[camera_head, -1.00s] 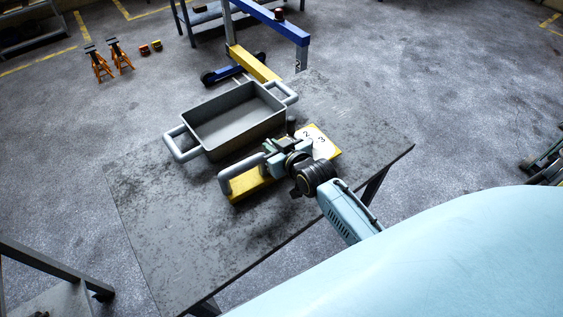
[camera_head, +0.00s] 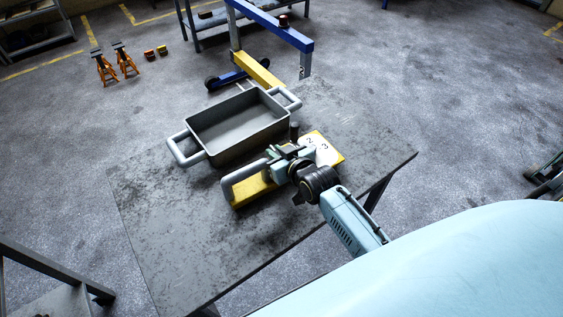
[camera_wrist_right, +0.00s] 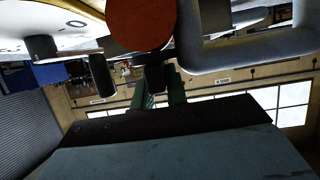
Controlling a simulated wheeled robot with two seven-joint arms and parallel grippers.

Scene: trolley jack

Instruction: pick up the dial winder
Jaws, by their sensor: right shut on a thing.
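The dial winder (camera_head: 252,193) lies on the table, with a yellow base, a grey loop handle at its left end and a numbered white-and-yellow dial plate (camera_head: 326,150) at its right. A dark upright knob (camera_head: 294,131) stands near its middle. My right gripper (camera_head: 283,157) is over the middle of the winder and shut on it. The jaws hide the part they grip. In the right wrist view a red disc (camera_wrist_right: 140,20) and the grey handle (camera_wrist_right: 188,55) show close to the fingers (camera_wrist_right: 158,85). My left gripper is out of view.
A grey tray (camera_head: 203,150) with loop handles stands just behind the winder. The table (camera_head: 190,245) is bare at front left. A blue-and-yellow hoist (camera_head: 262,73) stands beyond the table, with orange jack stands (camera_head: 105,68) on the floor at back left.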

